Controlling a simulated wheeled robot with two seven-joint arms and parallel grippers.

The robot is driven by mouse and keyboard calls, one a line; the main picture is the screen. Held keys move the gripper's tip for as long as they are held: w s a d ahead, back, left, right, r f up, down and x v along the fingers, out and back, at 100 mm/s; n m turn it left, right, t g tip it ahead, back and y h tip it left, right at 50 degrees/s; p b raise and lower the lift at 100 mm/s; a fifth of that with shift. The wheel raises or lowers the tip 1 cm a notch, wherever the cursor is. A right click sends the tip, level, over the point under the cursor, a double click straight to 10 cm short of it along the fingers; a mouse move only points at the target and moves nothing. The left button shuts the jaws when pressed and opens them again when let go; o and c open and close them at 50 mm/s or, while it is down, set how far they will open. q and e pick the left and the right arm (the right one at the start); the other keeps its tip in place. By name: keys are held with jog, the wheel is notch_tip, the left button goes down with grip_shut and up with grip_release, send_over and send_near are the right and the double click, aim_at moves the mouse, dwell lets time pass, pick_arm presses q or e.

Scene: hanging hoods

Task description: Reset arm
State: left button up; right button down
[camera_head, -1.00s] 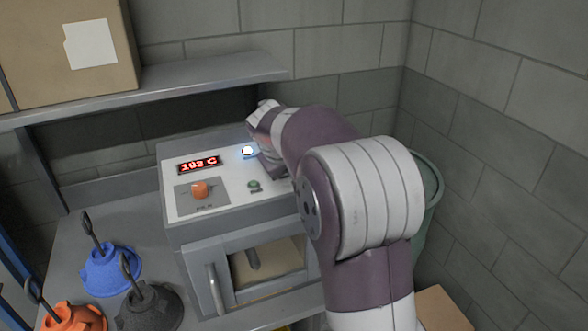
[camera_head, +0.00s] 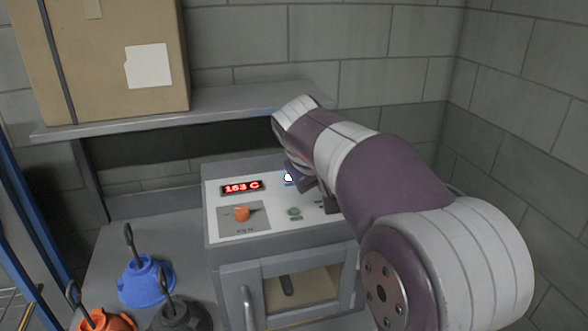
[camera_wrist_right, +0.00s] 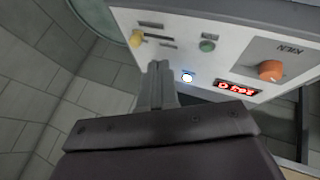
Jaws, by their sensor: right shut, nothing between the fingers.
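My right arm comes in from the right in the head view and reaches over the top panel of a kiln-like oven (camera_head: 225,270). My right gripper (camera_wrist_right: 160,72) is shut and empty in the right wrist view, with its fingertips close to the panel beside a lit white-blue button (camera_wrist_right: 187,77). I cannot tell whether they touch the panel. In the head view the arm hides most of this gripper, and the lit button (camera_head: 288,176) shows at its edge. The red display (camera_head: 242,187) glows, and an orange knob (camera_head: 241,213) and a green button (camera_head: 294,212) sit below it. My left gripper is out of view.
Blue (camera_head: 145,281), orange (camera_head: 104,320) and dark grey (camera_head: 182,316) hoods with hooks stand left of the oven. A shelf (camera_head: 220,108) with a cardboard box (camera_head: 105,75) is behind. Brick walls close the back and right.

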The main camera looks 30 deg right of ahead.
jog(key=s+a+f+n+g+y, duration=0.1)
jog(key=s+a+f+y, duration=0.1)
jog(key=a+f, duration=0.45)
jog(key=s+a+f+y, duration=0.2)
jog(key=s+a+f, duration=0.15)
jog(key=f, duration=0.65)
jog(key=s+a+f+g+y, duration=0.1)
jog(key=s+a+f+g, duration=0.1)
jog(key=s+a+f, duration=0.4)
jog(key=s+f, duration=0.2)
jog(key=s, duration=0.1)
jog(key=shift+s+f+y, duration=0.2)
jog(key=shift+s+y, duration=0.1)
